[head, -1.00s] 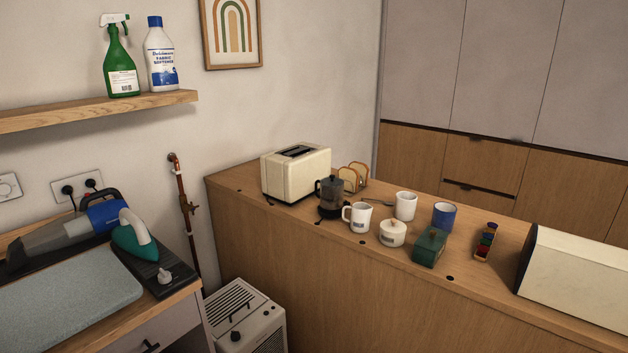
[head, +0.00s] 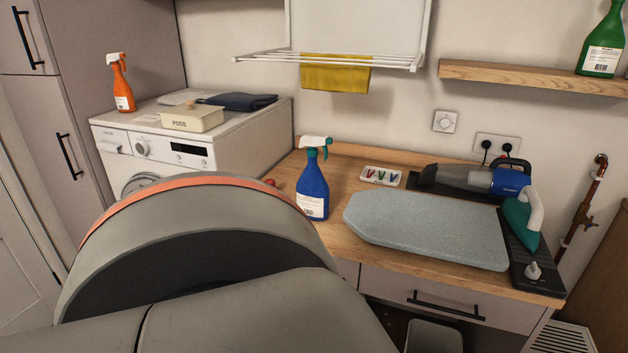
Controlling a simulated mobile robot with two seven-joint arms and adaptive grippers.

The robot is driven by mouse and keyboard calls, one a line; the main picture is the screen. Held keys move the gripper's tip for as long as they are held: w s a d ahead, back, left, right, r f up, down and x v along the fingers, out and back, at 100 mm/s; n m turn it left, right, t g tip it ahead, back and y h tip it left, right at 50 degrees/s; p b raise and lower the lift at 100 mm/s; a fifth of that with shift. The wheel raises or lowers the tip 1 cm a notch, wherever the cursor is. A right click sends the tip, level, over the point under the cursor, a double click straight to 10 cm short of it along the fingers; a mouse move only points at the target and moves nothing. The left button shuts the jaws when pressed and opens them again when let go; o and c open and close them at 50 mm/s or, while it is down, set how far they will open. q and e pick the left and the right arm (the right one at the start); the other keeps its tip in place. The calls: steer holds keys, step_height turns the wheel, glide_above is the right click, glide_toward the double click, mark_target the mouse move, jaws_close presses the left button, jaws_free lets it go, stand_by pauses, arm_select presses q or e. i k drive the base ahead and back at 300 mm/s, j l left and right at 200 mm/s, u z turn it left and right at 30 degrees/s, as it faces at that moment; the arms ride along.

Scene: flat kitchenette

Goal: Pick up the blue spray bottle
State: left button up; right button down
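The blue spray bottle (head: 312,190) stands upright on the wooden counter (head: 345,240), left of the ironing pad. It has a white and teal trigger head and a white label. My own large grey arm link with an orange band fills the lower left of the head view, in front of the counter's left end and close to the bottle in the picture. Neither of my grippers shows, so I cannot see where they are relative to the bottle.
A grey ironing pad (head: 425,228), a small tray of clips (head: 381,176), a handheld vacuum (head: 475,180) and a teal iron (head: 522,215) share the counter. An orange spray bottle (head: 121,85) and a pods box (head: 192,118) stand on the washing machine (head: 165,150). A green bottle (head: 602,45) is on the shelf.

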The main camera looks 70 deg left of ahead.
mark_target(313, 190)
steer(key=u, duration=2.25)
